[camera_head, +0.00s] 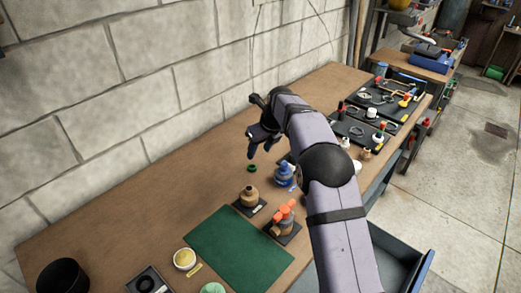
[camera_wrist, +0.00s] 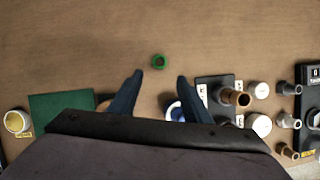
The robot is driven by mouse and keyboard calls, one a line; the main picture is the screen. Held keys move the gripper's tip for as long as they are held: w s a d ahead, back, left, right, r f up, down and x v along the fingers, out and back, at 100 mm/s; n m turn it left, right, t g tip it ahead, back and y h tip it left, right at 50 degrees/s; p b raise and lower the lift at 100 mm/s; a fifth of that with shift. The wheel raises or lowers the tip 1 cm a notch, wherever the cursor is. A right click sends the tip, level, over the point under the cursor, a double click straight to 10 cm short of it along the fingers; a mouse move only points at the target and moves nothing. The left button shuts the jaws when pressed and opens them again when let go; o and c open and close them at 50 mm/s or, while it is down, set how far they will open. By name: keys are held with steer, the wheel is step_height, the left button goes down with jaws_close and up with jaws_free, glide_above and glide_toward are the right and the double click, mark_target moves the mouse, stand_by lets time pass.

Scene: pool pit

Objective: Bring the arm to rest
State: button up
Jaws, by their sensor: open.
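My arm reaches from the lower right over the workbench (camera_head: 120,225) in the head view. My gripper (camera_head: 262,140) hangs above the bench near the block wall. In the wrist view my gripper (camera_wrist: 159,80) shows two dark blue fingers spread apart with nothing between them, so it is open and empty. A small green ring (camera_wrist: 158,62) lies on the bench just beyond the fingertips; in the head view the green ring (camera_head: 252,168) is below my gripper. A blue bottle (camera_head: 284,174) stands beside my arm and is partly hidden behind the fingers in the wrist view.
A green mat (camera_head: 240,248) lies at the front, with a tan bottle (camera_head: 249,196) and an orange-topped bottle (camera_head: 284,218) on dark pads behind it. Black trays (camera_head: 362,132) with tools fill the far right. The bench along the wall is bare. An open blue drawer (camera_head: 402,262) juts out.

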steer(key=shift+s+d+r, duration=0.15)
steer(key=shift+s+r, duration=0.05)
steer(key=shift+r, duration=0.3)
steer(key=s+d+r+n+g+h+p, duration=0.1)
steer(key=s+d+r+n+p, duration=0.25)
steer(key=s+n, duration=0.4)
steer(key=s+d+r+n+g+p, duration=0.1)
steer(key=s+d+r+n+p, duration=0.25)
steer(key=s+n, duration=0.4)
steer(key=s+d+r+n+g+p, duration=0.1)
steer(key=s+d+n+p, duration=0.1)
steer(key=s+n, duration=0.5)
steer(key=s+d+r+n+h+p, duration=0.1)
steer(key=s+n+p, duration=0.4)
steer(key=s, duration=1.3)
steer(key=d+n, duration=0.1)
steer(key=n, duration=0.1)
steer(key=shift+s+r+n+g+p, duration=0.15)
steer(key=shift+s+n+g+p, duration=0.15)
steer(key=shift+s+n+g, duration=0.1)
